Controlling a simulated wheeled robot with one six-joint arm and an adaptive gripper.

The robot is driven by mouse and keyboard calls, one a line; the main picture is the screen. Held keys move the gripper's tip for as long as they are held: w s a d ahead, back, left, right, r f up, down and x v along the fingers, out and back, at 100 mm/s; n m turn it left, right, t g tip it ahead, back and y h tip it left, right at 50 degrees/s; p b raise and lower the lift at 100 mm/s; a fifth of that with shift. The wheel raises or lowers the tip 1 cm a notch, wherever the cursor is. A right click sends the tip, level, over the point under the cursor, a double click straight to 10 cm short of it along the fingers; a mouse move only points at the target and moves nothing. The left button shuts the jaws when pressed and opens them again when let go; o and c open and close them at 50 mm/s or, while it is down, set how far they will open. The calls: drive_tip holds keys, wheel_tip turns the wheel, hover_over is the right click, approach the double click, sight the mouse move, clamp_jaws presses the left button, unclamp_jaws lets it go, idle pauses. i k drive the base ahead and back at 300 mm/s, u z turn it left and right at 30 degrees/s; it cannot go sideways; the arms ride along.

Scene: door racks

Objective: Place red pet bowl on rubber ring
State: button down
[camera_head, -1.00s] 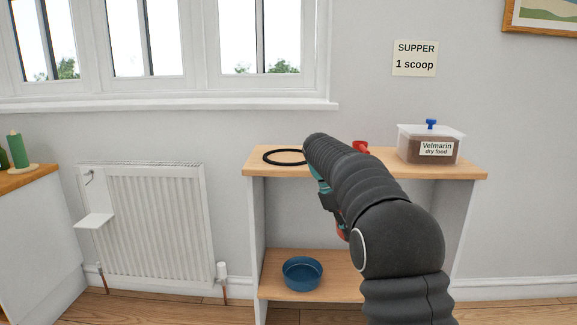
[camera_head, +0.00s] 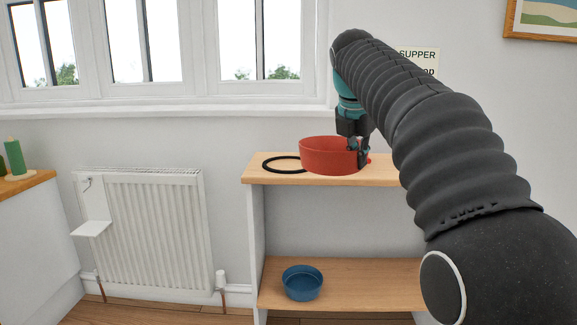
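The red pet bowl (camera_head: 328,157) hangs upright in front of the top shelf's right part, hiding some of the shelf. My gripper (camera_head: 358,152) is at the bowl's right side, with its fingers at the bowl wall, and appears shut on it. The black rubber ring (camera_head: 276,168) lies flat on the wooden top at the left. The bowl overlaps the ring's right part in the picture; I cannot tell its exact height above the top.
A blue bowl (camera_head: 302,282) stands on the lower shelf (camera_head: 380,282). My arm hides the unit's right side and the food box there. A radiator (camera_head: 150,228) with a small white ledge (camera_head: 91,228) is at the left. A window sill (camera_head: 200,112) runs above.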

sight(287, 165)
drive_tip(key=z, duration=0.05)
drive_tip(key=i, duration=0.95)
drive_tip(key=u, duration=0.05)
